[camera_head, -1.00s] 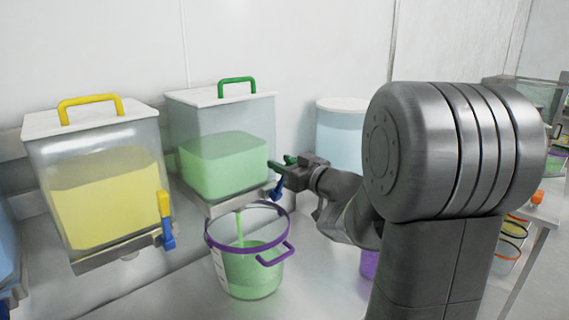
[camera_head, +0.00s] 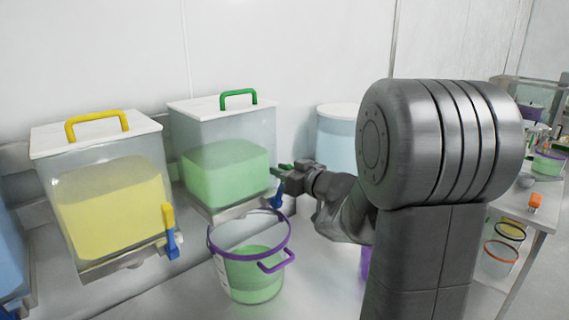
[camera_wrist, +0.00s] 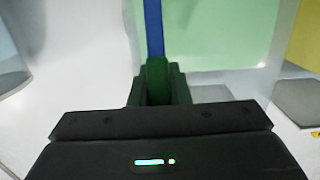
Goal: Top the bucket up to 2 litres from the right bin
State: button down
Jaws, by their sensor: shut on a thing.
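The right bin (camera_head: 225,131) is a clear box with a white lid and green handle, part full of green material. My gripper (camera_head: 290,172) is at its lower right front, shut on the green lever (camera_wrist: 157,75) of the valve. The lever's blue part (camera_wrist: 154,28) runs away from the fingers in the wrist view. The clear bucket (camera_head: 250,277) with purple rim and handle stands upright below this bin's front. It holds green material to a bit over half its height. No stream falls into it. The scale on its left side is too small to read.
A bin of yellow material (camera_head: 108,205) with a yellow and blue valve lever (camera_head: 170,232) stands to the left. A round white-lidded tub (camera_head: 338,135) is behind my arm. A side table at right (camera_head: 515,208) holds several items, with buckets below.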

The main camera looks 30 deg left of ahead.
jog(key=a+r+h+p, duration=0.1)
jog(key=p, duration=0.2)
jog(key=shift+w, duration=0.15)
jog(key=shift+a+f+h+p, duration=0.2)
jog(key=shift+a+h+p, duration=0.1)
jog(key=shift+p, duration=0.8)
jog(key=c, duration=1.4)
grip_release()
jog(key=shift+w+a+f, duration=0.1)
jog(key=shift+o, duration=0.2)
jog(key=v, duration=1.4)
jog(key=shift+b, duration=0.3)
jog(key=shift+w, duration=0.2)
